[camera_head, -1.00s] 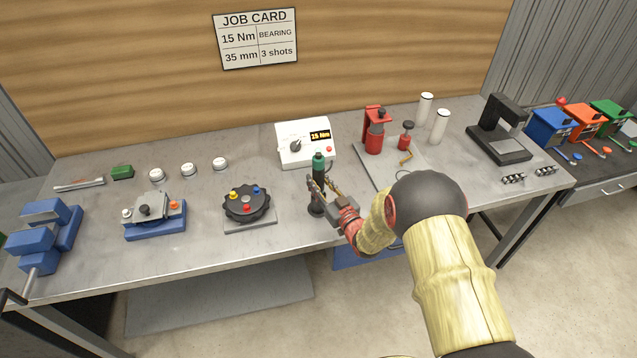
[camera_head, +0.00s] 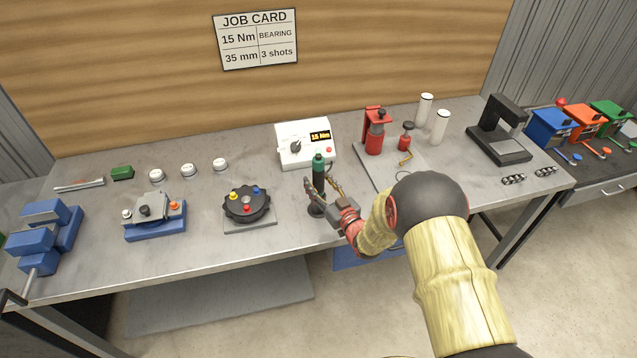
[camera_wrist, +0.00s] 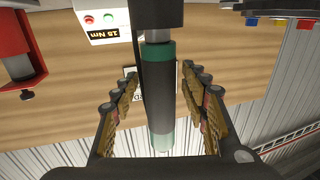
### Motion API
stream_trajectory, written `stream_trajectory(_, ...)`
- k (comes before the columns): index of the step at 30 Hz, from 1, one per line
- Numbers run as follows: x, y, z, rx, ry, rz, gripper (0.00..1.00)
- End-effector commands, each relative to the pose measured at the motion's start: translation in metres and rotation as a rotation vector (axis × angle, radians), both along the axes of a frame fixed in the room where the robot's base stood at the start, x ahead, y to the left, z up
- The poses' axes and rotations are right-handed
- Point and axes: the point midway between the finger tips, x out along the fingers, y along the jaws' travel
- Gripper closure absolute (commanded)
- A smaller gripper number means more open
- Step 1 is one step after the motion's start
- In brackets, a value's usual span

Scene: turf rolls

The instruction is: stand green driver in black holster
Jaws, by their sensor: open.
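The green driver (camera_head: 319,162) stands upright near the bench's front edge, its green end up and its dark grip below. The black holster (camera_head: 317,210) is under it, partly hidden by my gripper. In the wrist view, the driver (camera_wrist: 158,95) shows green bands at both ends of its dark grip. Its silver shaft runs into the dark holster (camera_wrist: 160,12) at the top of the picture. My gripper (camera_wrist: 160,78) is open, with one finger on each side of the grip and gaps visible between them.
A white controller (camera_head: 305,145) reading 15 Nm stands just behind the driver. A black round fixture (camera_head: 246,204) with coloured knobs is to the left. A red press (camera_head: 375,135) stands on a plate to the right. The bench (camera_head: 280,240) is bare in front.

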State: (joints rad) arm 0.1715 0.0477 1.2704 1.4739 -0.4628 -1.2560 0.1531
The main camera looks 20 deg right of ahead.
Motion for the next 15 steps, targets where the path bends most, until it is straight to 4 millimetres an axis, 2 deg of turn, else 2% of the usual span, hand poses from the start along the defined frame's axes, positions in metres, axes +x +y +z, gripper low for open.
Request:
stream_trajectory(9, -0.061, -0.018, -0.001, 0.002, 0.005, -0.004, 0.55)
stream_trajectory(15, -0.094, -0.027, 0.000, 0.000, 0.002, -0.003, 0.55)
